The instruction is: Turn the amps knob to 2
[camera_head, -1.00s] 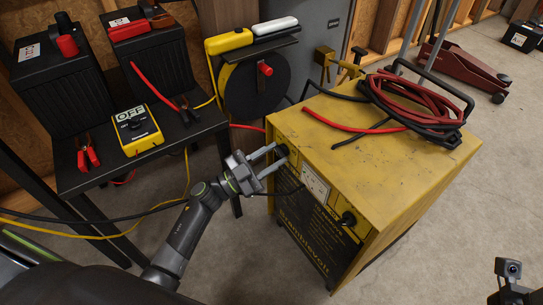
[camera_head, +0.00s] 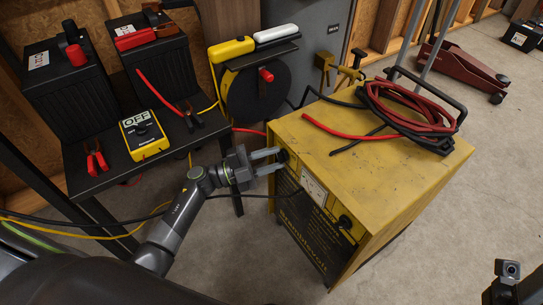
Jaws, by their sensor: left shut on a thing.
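The yellow charger (camera_head: 385,165) stands on the floor at centre right, with a front panel facing lower left. A black knob (camera_head: 345,221) sits at the right of that panel, with nothing touching it. Another dark knob (camera_head: 283,156) is at the panel's upper left, mostly hidden by my fingers. My left gripper (camera_head: 281,160) reaches it from the left and is shut on it. A pale meter (camera_head: 313,187) lies between the two knobs. The knob labels are too small to read. My right gripper's fingers are not in view.
Red and black cables (camera_head: 410,115) lie coiled on the charger. A black table (camera_head: 105,175) at left holds batteries and a yellow meter (camera_head: 144,135) reading OFF. A cable reel (camera_head: 255,88) stands behind. Open floor (camera_head: 440,240) lies to the right.

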